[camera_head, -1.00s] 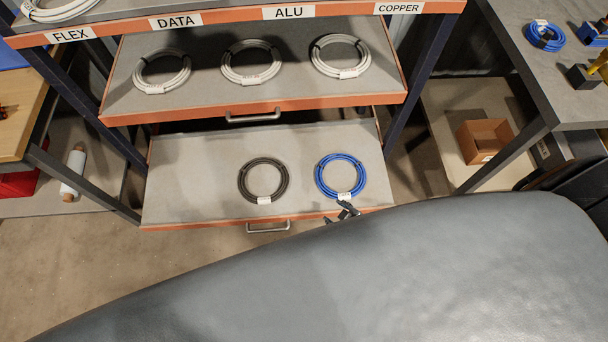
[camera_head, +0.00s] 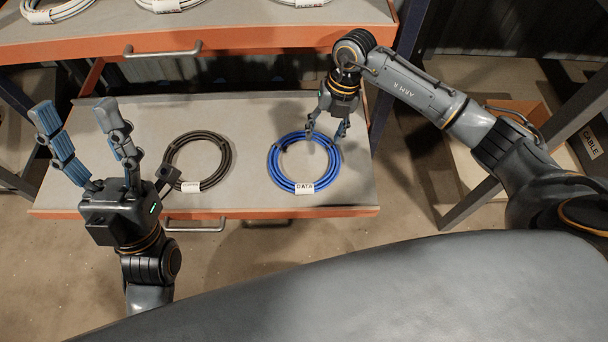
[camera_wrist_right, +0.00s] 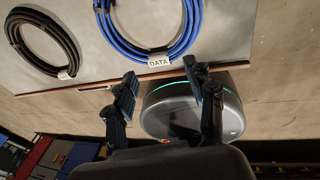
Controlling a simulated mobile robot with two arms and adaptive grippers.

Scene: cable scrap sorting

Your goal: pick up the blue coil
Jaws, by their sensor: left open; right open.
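The blue coil (camera_head: 274,168) lies flat on the lower pull-out shelf (camera_head: 250,190), its white tag reading DATA at its near side. It also shows at the top of the right wrist view (camera_wrist_right: 112,38), partly cut off. My right gripper (camera_head: 325,132) is open and empty, reaching down over the coil's far right part. In the head view its fingers overlap the ring; I cannot tell whether they touch it. In the right wrist view its fingertips (camera_wrist_right: 160,78) appear apart from the coil. My left gripper (camera_head: 75,108) is open and empty over the shelf's left part.
A black coil (camera_head: 230,160) with a white tag lies left of the blue coil, close to my left gripper. A dark rack post (camera_head: 408,35) stands right. The lower shelf has an orange front edge (camera_head: 335,212).

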